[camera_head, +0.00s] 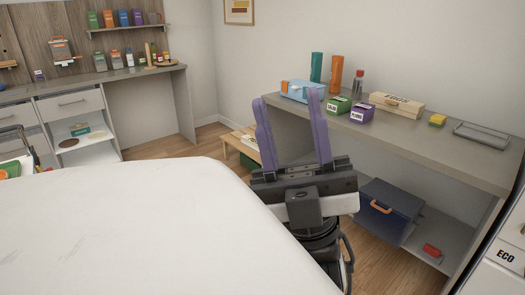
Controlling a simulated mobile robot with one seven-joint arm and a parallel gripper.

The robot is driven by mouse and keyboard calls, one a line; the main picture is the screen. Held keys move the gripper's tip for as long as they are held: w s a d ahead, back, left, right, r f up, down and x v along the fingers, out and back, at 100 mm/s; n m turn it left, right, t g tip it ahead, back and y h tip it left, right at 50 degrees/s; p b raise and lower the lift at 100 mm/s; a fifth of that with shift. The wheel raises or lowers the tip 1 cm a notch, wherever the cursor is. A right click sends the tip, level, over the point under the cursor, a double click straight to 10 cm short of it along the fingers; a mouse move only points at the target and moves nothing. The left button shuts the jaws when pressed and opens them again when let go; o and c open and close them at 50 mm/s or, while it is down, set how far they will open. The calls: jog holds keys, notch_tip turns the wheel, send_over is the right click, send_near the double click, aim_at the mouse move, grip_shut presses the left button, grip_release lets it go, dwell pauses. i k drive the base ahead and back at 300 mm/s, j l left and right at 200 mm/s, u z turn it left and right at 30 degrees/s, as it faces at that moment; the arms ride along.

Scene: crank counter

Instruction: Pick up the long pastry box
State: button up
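A long, low beige box (397,103) with dark lettering and an orange mark on top lies towards the back of the grey counter (430,141) on the right. It is the only long box I see there, and it looks like the pastry box. My gripper (287,100) is in the middle of the view, with its two purple fingers spread wide and nothing between them. It is to the left of the long box and apart from it. Its right finger covers part of a light blue box (297,87).
A green box (339,105) and a purple box (362,113) stand left of the long box. Behind are a teal cylinder (317,67), an orange cylinder (336,74) and a bottle (358,84). A yellow block (437,120) and grey tray (482,134) are right.

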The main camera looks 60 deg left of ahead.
aim_at(247, 139)
jog(key=u, duration=2.15)
jog(key=i, duration=1.1)
jog(key=i+l+u, duration=0.1)
jog(key=i, duration=1)
jog(key=i+u, duration=0.35)
jog(key=i, duration=0.2)
jog(key=i+l+u, duration=0.1)
jog(key=i+u, duration=0.25)
jog(key=i, duration=0.25)
jog(key=i+z, duration=0.2)
jog(key=i, duration=0.35)
jog(key=i+j+z, duration=0.2)
jog(key=i, duration=0.35)
jog(key=i+l+z, duration=0.1)
jog(key=i+z, duration=0.45)
jog(key=z, duration=0.15)
jog(key=i+z, duration=0.25)
jog(key=z, duration=0.15)
